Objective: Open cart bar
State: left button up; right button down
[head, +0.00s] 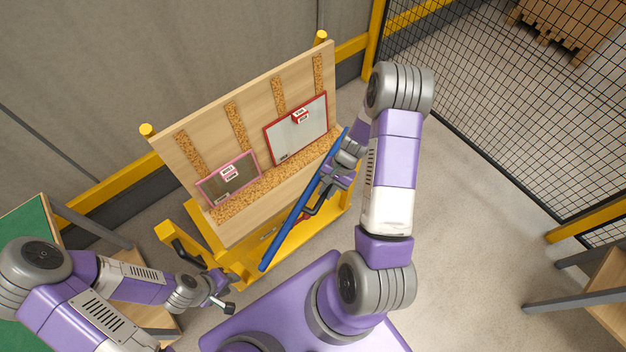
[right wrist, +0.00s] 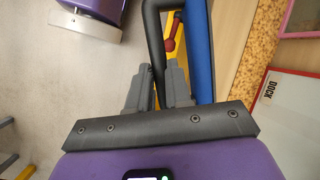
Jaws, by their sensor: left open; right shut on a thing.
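The yellow cart (head: 236,268) stands near the wall in the head view, with an upright wooden board. The long blue bar (head: 285,231) slants across the cart's right half, from beside the board's right end down to the front edge. My right gripper (head: 326,183) is beside the bar's upper half. In the right wrist view its fingers (right wrist: 158,85) are shut on the black handle (right wrist: 154,45), which runs alongside the blue bar (right wrist: 200,50). My left gripper (head: 225,292) is open and empty, near the cart's front left corner and apart from the bar.
A pink-framed panel (head: 229,182) and a red-framed panel (head: 297,130) rest on the board. A green-topped table (head: 32,222) is at the left. A black mesh fence (head: 480,95) stands at the right. The floor right of the cart is free.

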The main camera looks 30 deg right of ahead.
jog(key=s+d+n+g+h+b, duration=0.1)
jog(key=s+d+n+g, duration=0.2)
jog(key=s+d+n, duration=0.5)
jog(key=shift+s+d, duration=2.25)
jog(key=shift+d, duration=0.25)
jog(key=c, duration=1.1)
grip_release()
jog(key=shift+o, duration=0.2)
jog(key=v, duration=0.7)
jog(key=shift+w+r, duration=0.25)
jog(key=shift+r, duration=0.05)
jog(key=shift+p, duration=0.35)
